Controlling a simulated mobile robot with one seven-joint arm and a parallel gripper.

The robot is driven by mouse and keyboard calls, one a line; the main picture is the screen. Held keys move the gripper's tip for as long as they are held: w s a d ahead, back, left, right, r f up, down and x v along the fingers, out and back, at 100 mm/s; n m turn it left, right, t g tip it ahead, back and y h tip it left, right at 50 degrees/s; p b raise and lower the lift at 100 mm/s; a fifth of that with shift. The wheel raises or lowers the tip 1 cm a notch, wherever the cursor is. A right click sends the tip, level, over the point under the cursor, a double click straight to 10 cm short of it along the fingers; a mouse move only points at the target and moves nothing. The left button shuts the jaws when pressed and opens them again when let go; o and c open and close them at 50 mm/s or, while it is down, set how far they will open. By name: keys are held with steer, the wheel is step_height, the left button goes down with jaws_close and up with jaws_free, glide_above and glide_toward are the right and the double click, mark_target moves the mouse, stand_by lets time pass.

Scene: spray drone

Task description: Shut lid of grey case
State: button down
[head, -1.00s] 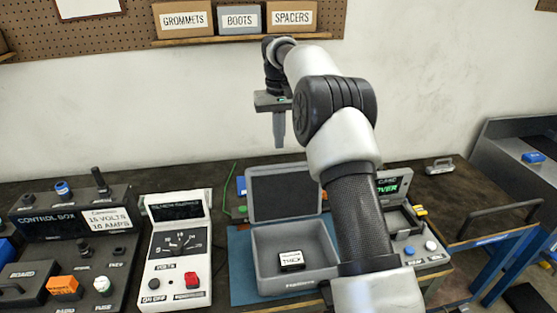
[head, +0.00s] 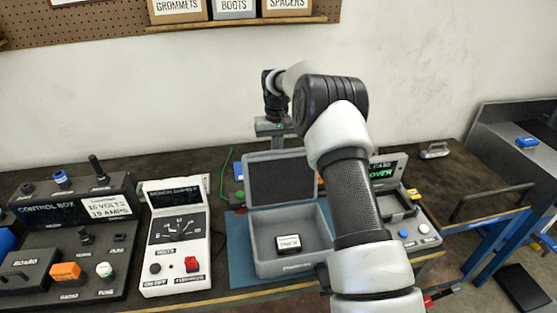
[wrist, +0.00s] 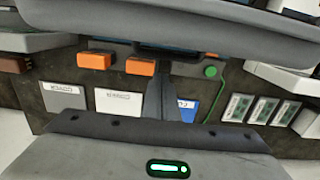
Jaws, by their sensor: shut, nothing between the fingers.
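The grey case (head: 262,256) stands open on the blue mat, with a small labelled black-and-white block (head: 288,244) inside. Its lid (head: 281,178), dark-lined inside, stands up at the back edge. My gripper (head: 277,142) points down just behind the lid; its fingertips are hidden by the lid in the head view. In the wrist view my gripper (wrist: 166,75) is shut and empty, its fingers reaching up to a wide grey edge (wrist: 170,18) that looks like the lid. I cannot tell whether they touch.
A white meter unit (head: 177,235) stands left of the case, beside a dark control box (head: 70,210). A device with a green display (head: 383,172) stands right of it, partly behind my arm. Orange blocks (wrist: 140,66) and cards lie on the bench in the wrist view.

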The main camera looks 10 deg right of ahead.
steer(key=shift+s+r, duration=0.2)
steer(key=shift+s, duration=0.35)
steer(key=shift+s+r, duration=0.15)
steer(key=shift+s, duration=0.35)
